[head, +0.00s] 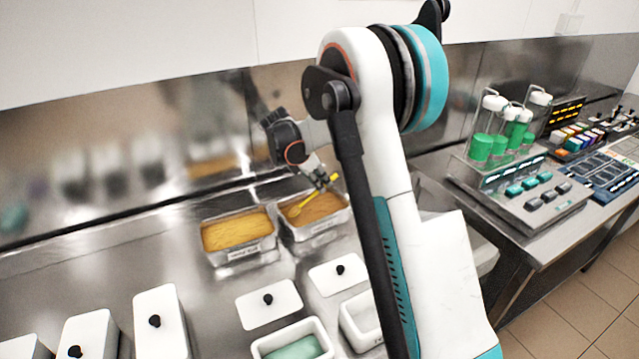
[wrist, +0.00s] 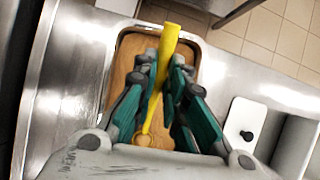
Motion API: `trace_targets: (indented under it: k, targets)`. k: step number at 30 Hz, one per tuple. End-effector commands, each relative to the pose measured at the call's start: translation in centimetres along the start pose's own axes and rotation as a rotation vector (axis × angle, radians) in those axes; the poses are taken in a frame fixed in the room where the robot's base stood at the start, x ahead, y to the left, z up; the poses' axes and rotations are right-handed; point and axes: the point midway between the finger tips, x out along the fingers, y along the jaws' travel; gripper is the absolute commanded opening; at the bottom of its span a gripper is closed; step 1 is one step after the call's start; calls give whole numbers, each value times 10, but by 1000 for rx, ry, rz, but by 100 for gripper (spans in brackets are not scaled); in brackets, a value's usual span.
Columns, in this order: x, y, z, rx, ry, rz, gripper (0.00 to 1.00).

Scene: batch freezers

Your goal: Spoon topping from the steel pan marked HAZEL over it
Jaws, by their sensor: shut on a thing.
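My gripper (head: 322,183) is shut on a yellow spoon (head: 304,204) above the right-hand steel pan (head: 318,237), which holds brown topping (head: 322,206). In the wrist view the yellow spoon (wrist: 168,50) passes between the teal fingers of my gripper (wrist: 166,80), with brown topping (wrist: 125,62) behind it. The spoon's bowl points down at the topping; I cannot tell whether it is sunk in or loaded. A second steel pan (head: 241,256) with golden topping stands just left. Both pans have front labels too small to read.
A white tub (head: 322,333) with pale green contents stands open in front, beside another white tub (head: 358,318). White lids with black knobs (head: 268,310) lie near. Tall white lidded containers (head: 160,325) stand left. A machine with green cylinders (head: 490,150) stands right. A steel wall closes the back.

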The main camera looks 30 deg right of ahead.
Motion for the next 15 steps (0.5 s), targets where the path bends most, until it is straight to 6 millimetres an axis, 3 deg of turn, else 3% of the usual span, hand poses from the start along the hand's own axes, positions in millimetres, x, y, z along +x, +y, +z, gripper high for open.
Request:
trace_targets:
  k: [15]
  targets:
    - [-25, -1, 25, 1, -1, -1, 0]
